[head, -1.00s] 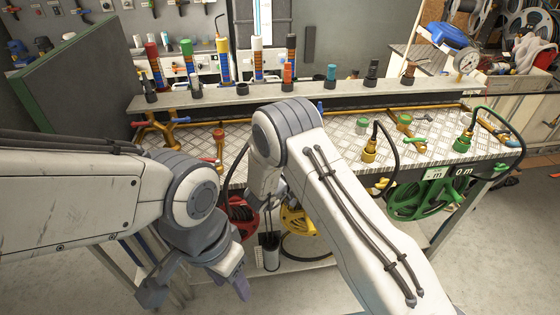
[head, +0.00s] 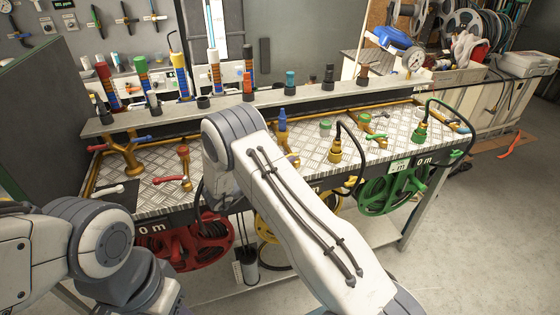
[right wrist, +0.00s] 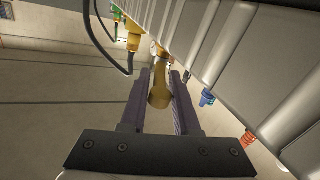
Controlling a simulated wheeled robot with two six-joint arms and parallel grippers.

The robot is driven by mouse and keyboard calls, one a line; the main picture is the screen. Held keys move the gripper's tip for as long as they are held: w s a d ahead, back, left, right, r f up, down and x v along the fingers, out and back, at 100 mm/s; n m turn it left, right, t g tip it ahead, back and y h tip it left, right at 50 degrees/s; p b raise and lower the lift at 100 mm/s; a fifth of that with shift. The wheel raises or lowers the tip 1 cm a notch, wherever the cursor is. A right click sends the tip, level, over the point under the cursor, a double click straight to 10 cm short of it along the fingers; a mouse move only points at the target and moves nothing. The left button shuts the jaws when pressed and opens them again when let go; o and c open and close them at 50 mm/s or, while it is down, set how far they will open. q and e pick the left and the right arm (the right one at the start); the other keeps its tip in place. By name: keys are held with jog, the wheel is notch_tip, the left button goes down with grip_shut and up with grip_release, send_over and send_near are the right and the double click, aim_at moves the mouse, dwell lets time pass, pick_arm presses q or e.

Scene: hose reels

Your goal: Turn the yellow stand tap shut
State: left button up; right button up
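In the head view my right arm crosses in front of the bench and hides its own gripper and the bench behind it. In the right wrist view my right gripper (right wrist: 160,82) has a brass-yellow rounded part (right wrist: 158,92) between its two fingers. It may belong to the yellow stand tap, and I cannot tell whether the fingers touch it. In the head view a brass fitting shows partly beside my right arm, near a blue upright piece (head: 282,121). The lever's position is not clear. My left gripper is below the head view's edge.
The red tap (head: 183,168) stands on the tread-plate bench (head: 230,205) to the left, the green tap (head: 372,130) to the right. A yellow hose fitting (head: 336,154) with a black hose stands between. The red reel (head: 190,245) and green reel (head: 385,190) hang in front.

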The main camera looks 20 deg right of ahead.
jog(key=shift+o, duration=0.9)
jog(key=shift+d, duration=0.25)
jog(key=shift+a, duration=0.35)
jog(key=b+v, duration=0.2)
jog(key=v, duration=0.8)
jog(key=shift+s, duration=0.1)
